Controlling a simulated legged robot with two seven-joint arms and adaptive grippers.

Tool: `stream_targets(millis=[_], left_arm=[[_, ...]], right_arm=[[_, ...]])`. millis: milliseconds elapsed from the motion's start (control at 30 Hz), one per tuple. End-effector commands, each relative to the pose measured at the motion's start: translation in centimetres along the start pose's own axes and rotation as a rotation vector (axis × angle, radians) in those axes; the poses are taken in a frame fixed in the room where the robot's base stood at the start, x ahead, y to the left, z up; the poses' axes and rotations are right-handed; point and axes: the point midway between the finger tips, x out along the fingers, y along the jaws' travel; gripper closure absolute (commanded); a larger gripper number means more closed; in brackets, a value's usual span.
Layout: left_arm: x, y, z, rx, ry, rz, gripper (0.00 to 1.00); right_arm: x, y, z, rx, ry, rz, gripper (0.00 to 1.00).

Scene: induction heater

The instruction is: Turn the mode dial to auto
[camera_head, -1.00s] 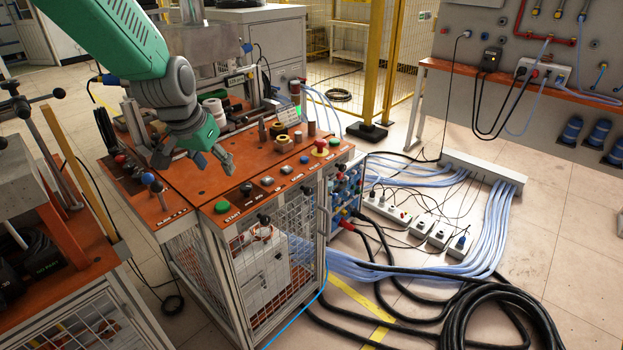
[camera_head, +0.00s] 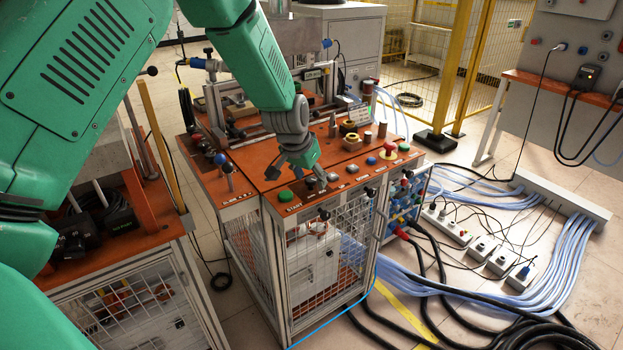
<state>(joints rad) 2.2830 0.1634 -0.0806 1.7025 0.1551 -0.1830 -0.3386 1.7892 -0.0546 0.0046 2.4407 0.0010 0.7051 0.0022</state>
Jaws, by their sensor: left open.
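The control panel (camera_head: 333,186) is the orange top edge of a caged workstation. A green START button (camera_head: 286,195) sits at its left front corner. Just right of it, a small dark knob (camera_head: 310,183), which looks like the mode dial, is mostly covered by my left gripper; its setting cannot be read. My left gripper (camera_head: 299,175) points down over the panel with its fingers spread, one fingertip close to the knob. Contact cannot be told. It holds nothing that I can see. My right gripper is not in view.
Right along the panel are a pale button (camera_head: 352,169), a blue button (camera_head: 371,160) and a red emergency stop (camera_head: 388,150). Upright fixtures and coils stand behind. A second bench (camera_head: 165,243) is at the left. Cables and power strips (camera_head: 447,228) cover the floor at the right.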

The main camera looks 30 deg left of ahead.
Motion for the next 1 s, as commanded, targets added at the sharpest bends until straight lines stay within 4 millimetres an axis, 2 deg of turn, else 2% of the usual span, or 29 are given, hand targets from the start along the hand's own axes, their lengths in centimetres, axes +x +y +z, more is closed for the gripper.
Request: stream_targets(millis=[333,367,400,500,767,1000], left_arm=[[0.52,0.02,0.00,0.000,0.000,0.000,0.52],[0.52,0.02,0.00,0.000,0.000,0.000,0.56],[0.52,0.02,0.00,0.000,0.000,0.000,0.70],[0.51,0.03,-0.01,0.000,0.000,0.000,1.00],[0.44,-0.02,-0.05,0.009,0.002,0.004,1.00],[0.35,-0.10,-0.09,0.084,0.002,0.038,1.00]], right_arm=[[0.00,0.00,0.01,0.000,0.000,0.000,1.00],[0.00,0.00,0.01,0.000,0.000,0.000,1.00],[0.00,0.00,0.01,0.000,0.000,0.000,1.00],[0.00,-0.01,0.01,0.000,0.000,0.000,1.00],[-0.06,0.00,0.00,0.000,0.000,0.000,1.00],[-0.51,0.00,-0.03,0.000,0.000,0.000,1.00]])
